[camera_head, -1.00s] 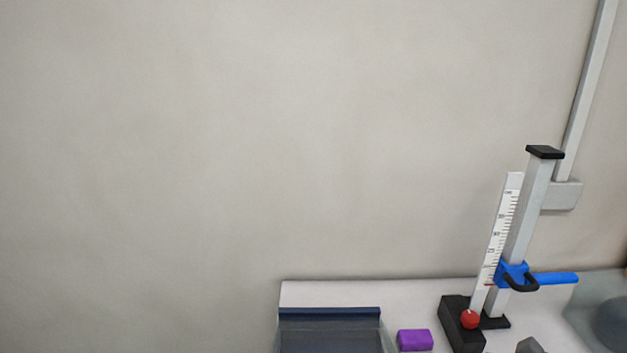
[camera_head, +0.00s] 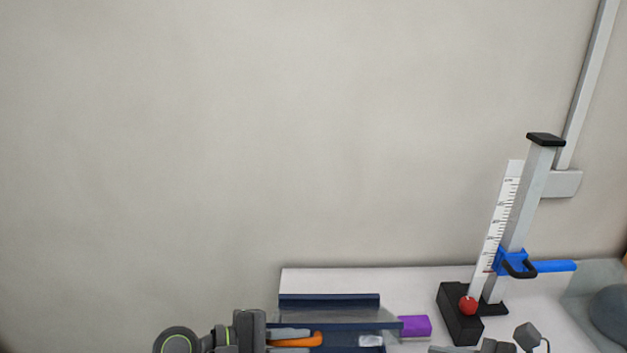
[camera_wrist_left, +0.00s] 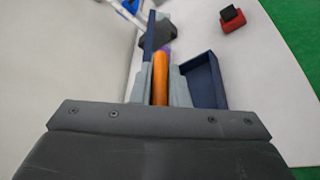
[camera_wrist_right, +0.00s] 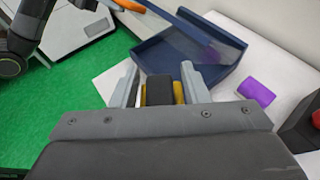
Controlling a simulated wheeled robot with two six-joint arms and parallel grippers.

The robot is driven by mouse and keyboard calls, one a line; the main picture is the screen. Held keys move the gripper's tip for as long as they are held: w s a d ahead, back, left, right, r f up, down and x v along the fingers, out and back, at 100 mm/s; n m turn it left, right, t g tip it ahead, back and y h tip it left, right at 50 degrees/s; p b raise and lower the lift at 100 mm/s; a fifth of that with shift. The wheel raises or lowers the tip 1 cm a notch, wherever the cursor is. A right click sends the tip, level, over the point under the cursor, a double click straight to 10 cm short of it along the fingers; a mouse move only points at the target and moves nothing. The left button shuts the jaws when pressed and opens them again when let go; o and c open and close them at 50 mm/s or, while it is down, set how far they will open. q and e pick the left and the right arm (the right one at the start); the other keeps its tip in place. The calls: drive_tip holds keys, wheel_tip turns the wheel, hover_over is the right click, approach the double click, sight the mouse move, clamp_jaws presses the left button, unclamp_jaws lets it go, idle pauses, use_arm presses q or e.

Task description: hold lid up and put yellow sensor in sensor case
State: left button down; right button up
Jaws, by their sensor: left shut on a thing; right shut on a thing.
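The dark blue sensor case (camera_wrist_right: 222,72) stands open on the white table, and part of it shows in the head view (camera_head: 345,338). My left gripper (camera_head: 308,336) is shut on an orange handle (camera_head: 296,341), which also shows in the left wrist view (camera_wrist_left: 160,80). A lid panel (camera_head: 345,316) stands raised at a tilt behind the handle. My right gripper (camera_wrist_right: 158,80) is shut on the yellow sensor (camera_wrist_right: 179,93), which has a dark block on its front. The sensor is in front of the case in the right wrist view; its height is unclear.
A purple block (camera_head: 414,326) lies to the right of the case. The drop tower (camera_head: 518,220), with its black base, red ball and blue clamp, stands farther right. A red and black object (camera_wrist_left: 232,20) lies on the table.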

use_arm(q)
drive_tip(key=shift+w+r, duration=0.25)
drive_tip(key=shift+r, duration=0.15)
drive_tip(key=shift+w+r, duration=1.4)
drive_tip(key=shift+r, duration=0.3)
drive_tip(key=shift+w+r, duration=0.35)
drive_tip(key=shift+w, duration=0.05)
drive_tip(key=shift+w+r+n, duration=0.4)
drive_tip(key=shift+w+r, duration=0.7)
drive_tip(key=shift+w, duration=0.2)
